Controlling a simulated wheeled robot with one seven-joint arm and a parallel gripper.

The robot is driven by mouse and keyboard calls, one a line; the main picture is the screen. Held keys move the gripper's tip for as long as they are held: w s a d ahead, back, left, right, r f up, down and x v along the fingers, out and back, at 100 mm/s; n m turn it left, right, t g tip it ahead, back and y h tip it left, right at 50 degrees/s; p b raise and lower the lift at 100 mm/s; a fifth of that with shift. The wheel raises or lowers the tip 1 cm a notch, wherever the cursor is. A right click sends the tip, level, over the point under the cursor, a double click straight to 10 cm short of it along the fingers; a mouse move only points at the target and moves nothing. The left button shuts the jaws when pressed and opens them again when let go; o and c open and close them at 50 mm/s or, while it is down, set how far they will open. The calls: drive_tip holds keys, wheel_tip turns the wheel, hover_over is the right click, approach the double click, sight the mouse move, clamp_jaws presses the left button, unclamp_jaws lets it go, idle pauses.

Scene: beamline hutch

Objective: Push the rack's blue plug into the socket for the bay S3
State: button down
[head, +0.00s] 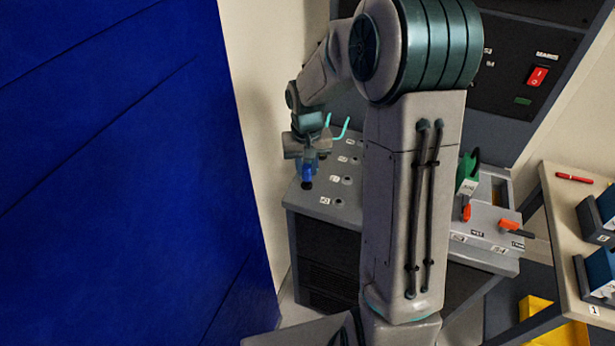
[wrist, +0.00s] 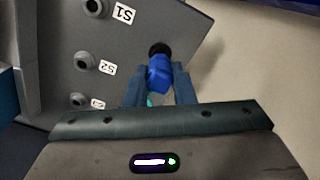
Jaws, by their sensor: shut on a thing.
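The blue plug (wrist: 160,76) is between the two fingers of my gripper (wrist: 160,86), which is shut on it. Its dark end points away from the gripper at the panel. In the head view my gripper (head: 307,160) holds the blue plug (head: 307,174) over the left part of the rack's grey top panel (head: 310,200). I cannot tell whether the dark end touches the panel. The wrist view shows a column of round sockets left of the plug, labelled S1 (wrist: 95,7), S2 (wrist: 84,62) and, lowest and partly unclear, S3 (wrist: 78,100). The plug is apart from these sockets.
A cyan bent piece (head: 340,128) stands behind my gripper. A blue wall panel (head: 120,160) is close on the left. At right are a grey unit with orange handles (head: 510,225), a side table (head: 560,210) with blue items, and a red switch (head: 537,76).

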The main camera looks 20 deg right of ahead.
sight(307, 166)
drive_tip(key=shift+r, duration=0.1)
drive_tip(key=shift+r+p, duration=2.15)
drive_tip(key=shift+r, duration=0.8)
